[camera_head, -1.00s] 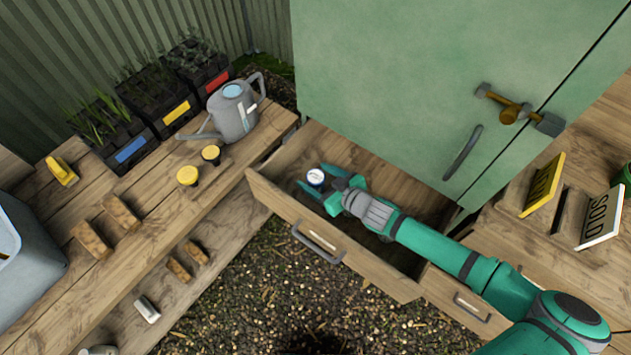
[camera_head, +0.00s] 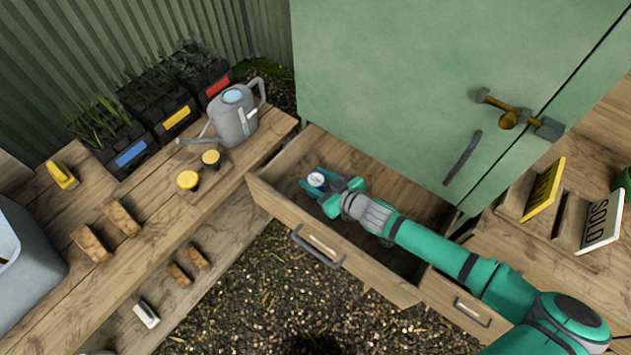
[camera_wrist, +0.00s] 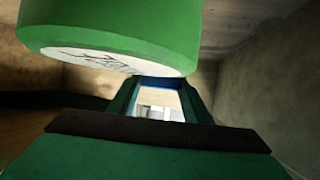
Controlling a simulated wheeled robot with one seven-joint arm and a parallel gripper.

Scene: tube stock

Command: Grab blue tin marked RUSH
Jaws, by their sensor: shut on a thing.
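A small round tin (camera_head: 316,180) with a white top and a blue rim is inside the open drawer (camera_head: 283,207). My gripper (camera_head: 318,187) reaches down into the drawer and is shut on the tin, one finger on each side. In the wrist view, a blue edge and a pale face of the tin (camera_wrist: 160,101) show between the fingers. I cannot read any marking on it. My gripper hides part of its side.
The drawer walls stand close around my gripper, and the green cabinet (camera_head: 400,90) rises behind it. On the left bench are a watering can (camera_head: 233,118) and two yellow-lidded jars (camera_head: 188,180). Yellow and white signs (camera_head: 601,219) stand at right.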

